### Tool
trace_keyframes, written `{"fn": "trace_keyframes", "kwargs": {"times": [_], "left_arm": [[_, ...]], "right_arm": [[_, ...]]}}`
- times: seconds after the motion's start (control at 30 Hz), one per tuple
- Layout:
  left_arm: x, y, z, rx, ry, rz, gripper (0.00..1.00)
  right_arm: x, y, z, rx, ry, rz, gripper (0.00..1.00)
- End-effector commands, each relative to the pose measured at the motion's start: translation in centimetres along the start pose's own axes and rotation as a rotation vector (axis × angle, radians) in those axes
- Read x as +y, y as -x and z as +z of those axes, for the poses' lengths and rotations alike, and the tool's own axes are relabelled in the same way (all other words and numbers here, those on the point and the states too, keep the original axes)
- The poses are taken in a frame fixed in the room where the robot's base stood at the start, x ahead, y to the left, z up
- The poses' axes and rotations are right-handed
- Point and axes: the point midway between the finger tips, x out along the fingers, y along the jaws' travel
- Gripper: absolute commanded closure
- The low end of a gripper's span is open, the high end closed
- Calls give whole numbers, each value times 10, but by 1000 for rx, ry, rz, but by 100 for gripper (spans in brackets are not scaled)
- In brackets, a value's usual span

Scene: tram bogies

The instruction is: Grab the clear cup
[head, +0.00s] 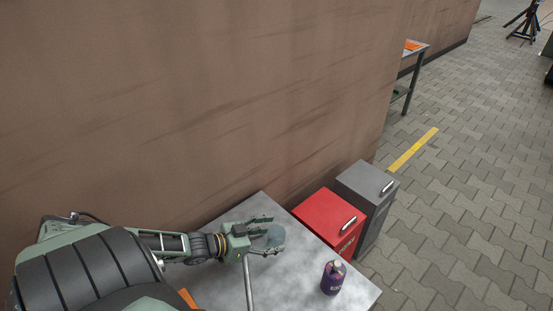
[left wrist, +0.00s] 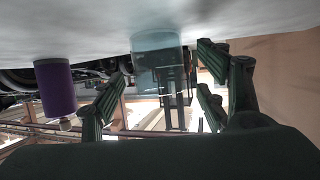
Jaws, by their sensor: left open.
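The clear cup (head: 274,236) stands on the grey metal table (head: 300,285), faint and see-through, at the fingers of my left gripper (head: 268,236). In the left wrist view, which looks upside down, the clear cup (left wrist: 157,48) is a pale teal cylinder against the table top. There, my left gripper (left wrist: 160,92) is open, with its fingers spread to either side of the cup's line. I cannot tell whether a finger touches the cup. My right gripper is not in view.
A purple bottle (head: 332,278) stands on the table to the right; it also shows in the left wrist view (left wrist: 55,88). A red cabinet (head: 325,218) and a grey cabinet (head: 368,190) stand beyond the table. A brown wall (head: 200,90) runs close behind.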

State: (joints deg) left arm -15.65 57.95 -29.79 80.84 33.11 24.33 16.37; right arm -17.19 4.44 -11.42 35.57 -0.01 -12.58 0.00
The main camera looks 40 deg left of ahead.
Motion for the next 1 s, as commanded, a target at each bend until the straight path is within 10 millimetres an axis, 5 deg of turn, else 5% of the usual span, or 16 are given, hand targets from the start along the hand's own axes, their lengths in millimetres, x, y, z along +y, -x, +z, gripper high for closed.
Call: {"fn": "trace_keyframes", "kwargs": {"times": [0.33, 0.83, 1.0], "left_arm": [[0, -7, 0, -2, 0, 0, 33], [0, -6, 0, -2, 0, 0, 76], [0, -6, 0, -1, 0, 0, 78]], "right_arm": [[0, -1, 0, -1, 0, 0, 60], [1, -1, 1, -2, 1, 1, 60], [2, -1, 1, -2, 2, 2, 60]]}}
